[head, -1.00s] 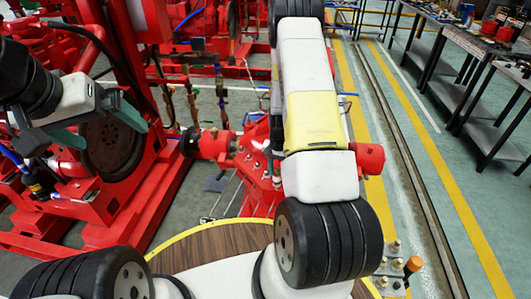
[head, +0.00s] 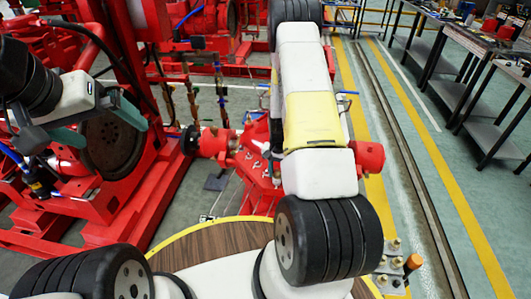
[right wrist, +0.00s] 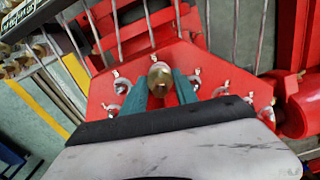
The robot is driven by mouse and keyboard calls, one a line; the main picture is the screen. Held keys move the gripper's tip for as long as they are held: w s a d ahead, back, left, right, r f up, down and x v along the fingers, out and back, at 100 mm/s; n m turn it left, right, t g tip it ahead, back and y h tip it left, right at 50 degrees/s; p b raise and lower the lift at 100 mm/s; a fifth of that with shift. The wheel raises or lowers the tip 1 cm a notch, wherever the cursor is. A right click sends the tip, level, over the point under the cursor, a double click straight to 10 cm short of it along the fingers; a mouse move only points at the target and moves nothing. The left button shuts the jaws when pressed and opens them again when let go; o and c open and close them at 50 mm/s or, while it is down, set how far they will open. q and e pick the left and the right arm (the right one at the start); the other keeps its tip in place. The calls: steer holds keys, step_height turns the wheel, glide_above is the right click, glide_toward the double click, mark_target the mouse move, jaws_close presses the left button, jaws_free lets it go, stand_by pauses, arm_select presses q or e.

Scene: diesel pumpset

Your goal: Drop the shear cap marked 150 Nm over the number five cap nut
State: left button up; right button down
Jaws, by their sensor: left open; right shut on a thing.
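My right gripper (right wrist: 160,88) has teal fingers shut on a brass-coloured cap (right wrist: 160,72). I cannot read any marking on the cap. It is over the red plate (right wrist: 208,62), which carries several small nuts with white marks beside them, such as one nut (right wrist: 122,86) left of the fingers. The numbers are too small to read, and what lies under the cap is hidden. In the head view the red plate (head: 256,168) shows partly, and my right arm hides the right gripper. My left gripper (head: 100,124) is open and empty at the left, in front of red machinery.
A wood-topped round table (head: 215,243) with a yellow rim is at the bottom. A small rack with brass caps (head: 391,270) and an orange-topped piece (head: 414,262) stands at its right. Red pipework surrounds the plate. Workbenches (head: 470,60) line the far right; the floor between is clear.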

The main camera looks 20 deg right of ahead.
steer(key=shift+f, duration=0.55)
steer(key=c, duration=0.9)
jaws_free()
steer(key=shift+r, duration=3.95)
steer(key=shift+r, duration=3.5)
